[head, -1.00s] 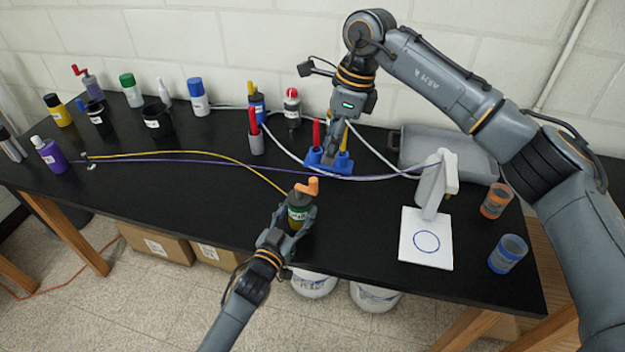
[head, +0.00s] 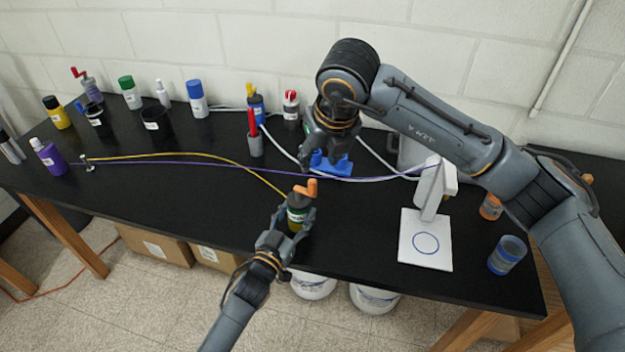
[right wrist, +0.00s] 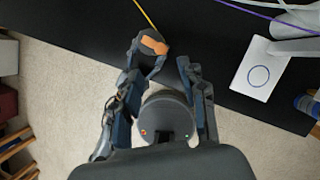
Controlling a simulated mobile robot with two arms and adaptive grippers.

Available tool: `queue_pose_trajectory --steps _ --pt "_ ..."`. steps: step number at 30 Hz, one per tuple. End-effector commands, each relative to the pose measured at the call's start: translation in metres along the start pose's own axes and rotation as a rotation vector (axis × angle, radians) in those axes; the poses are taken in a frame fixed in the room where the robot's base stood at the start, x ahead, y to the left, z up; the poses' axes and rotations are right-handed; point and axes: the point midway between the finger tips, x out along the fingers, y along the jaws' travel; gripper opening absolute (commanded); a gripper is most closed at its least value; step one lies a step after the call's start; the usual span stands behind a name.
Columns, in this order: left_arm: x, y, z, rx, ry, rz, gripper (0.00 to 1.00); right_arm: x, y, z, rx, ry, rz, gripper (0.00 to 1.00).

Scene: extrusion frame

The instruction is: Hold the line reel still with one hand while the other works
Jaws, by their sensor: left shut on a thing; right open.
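The line reel (head: 297,214), a dark green spool with an orange crank on top, stands near the front edge of the black bench. My left gripper (head: 303,222) is shut around it. A yellow line (head: 215,155) runs from the reel to a small post (head: 88,161) at the left.
A purple line (head: 230,164) crosses the bench to a white stand (head: 431,195) with a blue-ringed base. A red marker in a grey cup (head: 256,146), bottles and dark cups line the back. A blue-banded jar (head: 507,255) stands at the right. The front-left bench is clear.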

Motion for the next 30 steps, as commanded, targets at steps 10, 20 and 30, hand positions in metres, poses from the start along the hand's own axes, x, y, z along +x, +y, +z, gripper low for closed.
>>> queue_pose_trajectory --steps 10,20,30 --pt "0.0 0.0 0.0 0.0 -0.001 0.0 0.17 0.069 0.0 -0.001 -0.001 0.006 0.0 0.42" --pt "0.0 0.0 0.0 0.0 -0.001 0.0 0.17 0.107 0.0 -0.001 -0.003 0.003 0.001 0.42" --pt "0.0 0.0 0.0 0.0 -0.001 0.0 0.17 0.109 0.0 0.0 -0.004 0.002 0.0 0.38"
